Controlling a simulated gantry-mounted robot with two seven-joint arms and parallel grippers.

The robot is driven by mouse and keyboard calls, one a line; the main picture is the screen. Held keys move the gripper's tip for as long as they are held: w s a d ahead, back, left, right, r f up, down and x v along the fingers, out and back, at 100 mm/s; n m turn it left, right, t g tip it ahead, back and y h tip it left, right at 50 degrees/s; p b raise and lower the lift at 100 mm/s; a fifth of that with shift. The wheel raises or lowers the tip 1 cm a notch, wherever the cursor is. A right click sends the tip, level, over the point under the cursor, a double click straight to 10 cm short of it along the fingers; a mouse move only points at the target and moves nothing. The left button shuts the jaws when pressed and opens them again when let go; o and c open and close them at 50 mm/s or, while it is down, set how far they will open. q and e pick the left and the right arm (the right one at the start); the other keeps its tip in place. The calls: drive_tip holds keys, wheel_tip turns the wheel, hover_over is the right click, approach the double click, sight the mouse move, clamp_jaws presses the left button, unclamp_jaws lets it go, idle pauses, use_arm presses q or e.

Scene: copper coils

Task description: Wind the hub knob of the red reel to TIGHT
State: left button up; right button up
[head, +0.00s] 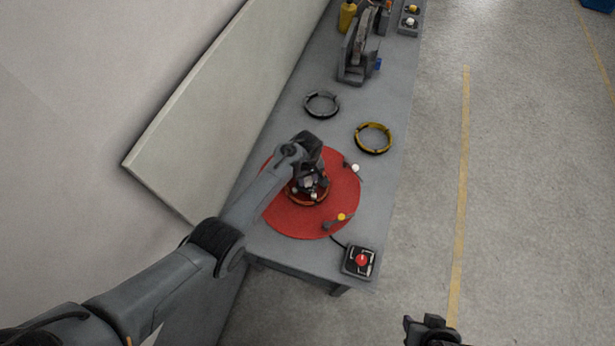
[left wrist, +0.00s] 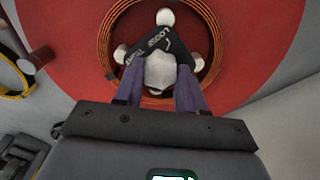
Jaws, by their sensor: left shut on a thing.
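The red reel (head: 339,205) lies flat on the grey bench, with a copper coil (left wrist: 111,40) around its hub in the left wrist view. The pale hub knob (left wrist: 160,70) sits in the middle of the coil. My left gripper (head: 309,190) is over the hub from above. In the left wrist view its two fingers (left wrist: 158,88) are shut on the knob from both sides. A black plate (left wrist: 155,42) beside the knob carries white lettering, LOOSE and TIGHT. The gripper hides part of the hub, and the knob's exact setting is unclear. My right gripper (head: 430,330) is at the bottom edge, partly cut off.
A red push button box (head: 359,262) stands at the bench's near right corner. A black ring (head: 322,104) and a yellow ring (head: 373,138) lie beyond the reel. A dark machine (head: 358,55) stands farther back. A pale panel (head: 215,95) borders the bench's left side.

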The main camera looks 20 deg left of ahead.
use_arm(q)
drive_tip(key=shift+m, duration=0.3)
drive_tip(key=m+p, duration=0.1)
drive_tip(key=m, duration=0.2)
drive_tip(key=shift+r+m, duration=0.1)
drive_tip(key=shift+m, duration=0.2)
drive_tip(key=m+p, duration=0.1)
drive_tip(key=m, duration=0.3)
drive_tip(key=shift+m, duration=0.3)
drive_tip(key=m, duration=0.5)
drive_tip(key=shift+m, duration=2.2)
drive_tip(key=o, duration=1.1)
drive_tip(key=shift+c, duration=0.2)
